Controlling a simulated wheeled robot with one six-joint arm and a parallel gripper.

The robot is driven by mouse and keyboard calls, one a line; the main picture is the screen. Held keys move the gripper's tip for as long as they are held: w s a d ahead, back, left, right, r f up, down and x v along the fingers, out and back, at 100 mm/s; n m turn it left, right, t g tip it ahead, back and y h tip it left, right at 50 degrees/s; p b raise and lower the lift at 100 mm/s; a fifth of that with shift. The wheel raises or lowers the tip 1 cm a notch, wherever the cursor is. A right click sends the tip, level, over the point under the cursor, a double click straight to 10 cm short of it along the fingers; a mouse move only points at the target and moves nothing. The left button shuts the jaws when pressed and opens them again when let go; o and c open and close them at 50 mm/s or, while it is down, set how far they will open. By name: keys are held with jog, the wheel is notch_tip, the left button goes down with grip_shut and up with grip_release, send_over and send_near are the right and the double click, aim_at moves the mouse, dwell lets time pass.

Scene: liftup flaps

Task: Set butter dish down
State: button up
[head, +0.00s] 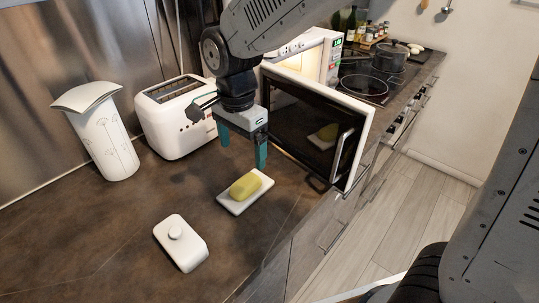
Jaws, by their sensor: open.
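The butter dish (234,208) is a white rectangular tray on the brown counter, with a yellow block of butter (245,186) on it. Its white lid with a round knob (180,243) lies apart on the counter, nearer and to the left. My gripper (243,152) points down with its two green fingers apart. It is empty and appears just above and behind the butter, with a gap between the fingertips and the butter.
A microwave stands behind on the right, its dark door (312,122) swung open near my gripper. A white toaster (174,116) and a white canister (102,136) stand at the back left. A stove (362,86) with a pot (391,57) lies beyond. The front left counter is clear.

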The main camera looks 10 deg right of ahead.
jog(key=s+d+r+n, duration=0.3)
jog(key=s+d, duration=0.1)
jog(key=d, duration=0.2)
jog(key=s+d+r+n, duration=0.2)
jog(key=s+d+r, duration=0.2)
jog(key=d, duration=0.3)
jog(key=s+d+n+t, duration=0.1)
jog(key=s+d+n, duration=0.5)
jog(key=s, duration=0.6)
jog(key=shift+d+r, duration=0.2)
jog(key=shift+d, duration=0.4)
